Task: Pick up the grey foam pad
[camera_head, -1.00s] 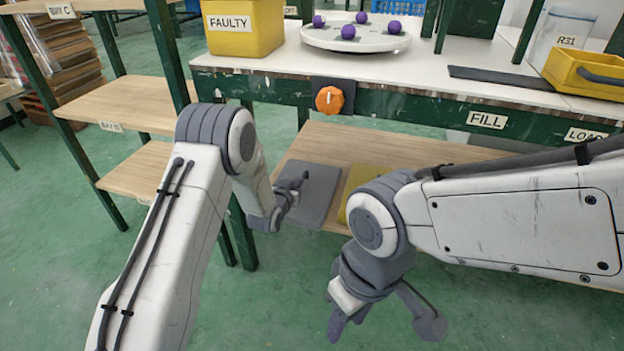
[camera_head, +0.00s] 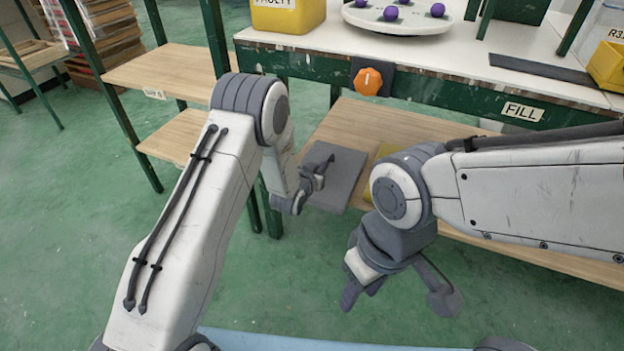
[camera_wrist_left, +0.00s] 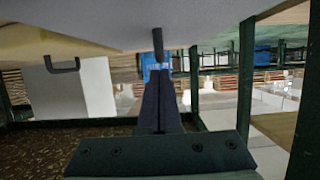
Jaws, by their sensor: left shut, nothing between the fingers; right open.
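The grey foam pad (camera_head: 345,172) lies flat on the wooden lower shelf, under the white-topped bench in the head view. My left gripper (camera_head: 319,162) is shut and empty. In the head view it overlaps the pad's left part; I cannot tell whether it touches it. Its closed fingers also show in the left wrist view (camera_wrist_left: 161,105), below a large pale grey surface that I cannot identify for sure. My right gripper (camera_head: 398,298) is open and empty, lower and to the right, in front of the shelf.
A yellow item (camera_head: 386,152) lies right of the pad, partly hidden by my right arm. The bench edge with an orange knob (camera_head: 367,81) overhangs the lower shelf (camera_head: 400,122). A green bench leg (camera_head: 271,205) stands left of the pad. Wooden shelves (camera_head: 165,72) stand further left.

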